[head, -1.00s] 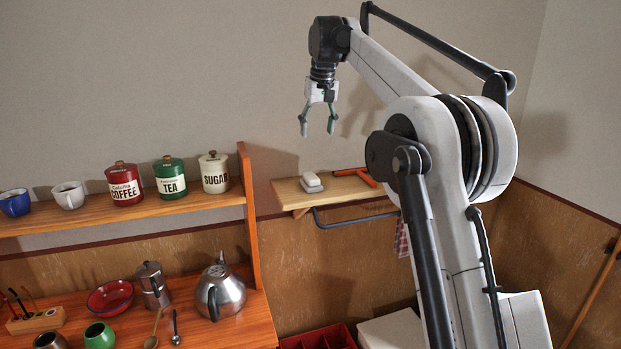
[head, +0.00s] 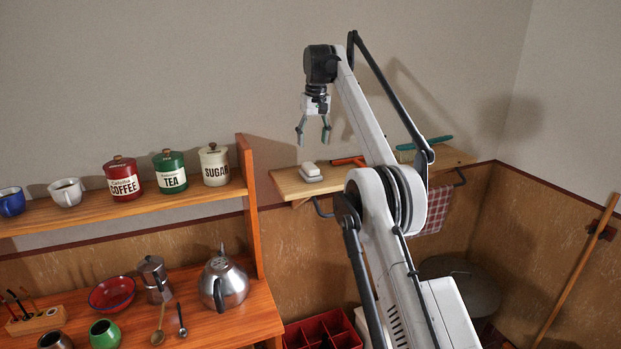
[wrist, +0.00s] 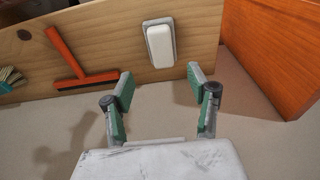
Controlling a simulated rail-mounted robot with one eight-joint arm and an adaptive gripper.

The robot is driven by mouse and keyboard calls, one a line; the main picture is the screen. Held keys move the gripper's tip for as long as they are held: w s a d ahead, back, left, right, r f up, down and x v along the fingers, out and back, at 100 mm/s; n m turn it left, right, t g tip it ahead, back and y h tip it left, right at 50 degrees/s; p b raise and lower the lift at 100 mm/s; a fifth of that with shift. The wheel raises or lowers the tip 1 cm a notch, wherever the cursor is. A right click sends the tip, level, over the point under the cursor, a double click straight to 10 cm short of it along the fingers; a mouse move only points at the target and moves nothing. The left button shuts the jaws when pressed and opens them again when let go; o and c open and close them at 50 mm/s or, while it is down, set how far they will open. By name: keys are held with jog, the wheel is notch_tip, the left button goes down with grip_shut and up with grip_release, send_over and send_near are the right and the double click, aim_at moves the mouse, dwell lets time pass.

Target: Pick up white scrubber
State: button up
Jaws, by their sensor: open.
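The white scrubber (head: 311,168) is a small white block with a grey base, lying on a light wooden wall shelf (head: 290,186). In the wrist view the scrubber (wrist: 160,45) lies on the shelf board, ahead of the fingertips and roughly between their lines. My gripper (head: 312,136) hangs pointing down above the scrubber in the head view, with a gap between them. Its two green-grey fingers are apart and empty, also in the wrist view (wrist: 159,80). Nothing hides the scrubber.
An orange-red squeegee (wrist: 82,66) lies on the shelf beside the scrubber, with a brush (wrist: 10,78) beyond it. An orange wooden side panel (wrist: 268,50) stands close on the other side. The sugar canister (head: 214,165) is on the neighbouring shelf.

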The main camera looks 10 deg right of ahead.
jog(key=b, duration=0.2)
send_over(310, 165)
jog(key=f, duration=0.3)
jog(key=s+f, duration=0.1)
jog(key=shift+d+f, duration=0.25)
jog(key=shift+f, duration=0.05)
jog(key=shift+w+a+f+p, duration=0.1)
jog(key=shift+w+f+p, duration=0.1)
jog(key=shift+f, duration=1.2)
jog(key=shift+w+a+f+p, duration=0.1)
jog(key=shift+w+f+p, duration=0.05)
jog(key=shift+f, duration=1.2)
jog(key=c, duration=1.3)
jog(key=shift+c, duration=0.2)
jog(key=shift+r, duration=2.1)
jog(key=s+a+r+b, duration=0.3)
jog(key=s+a+r, duration=0.4)
jog(key=s+a, duration=0.1)
jog(key=shift+s, duration=0.15)
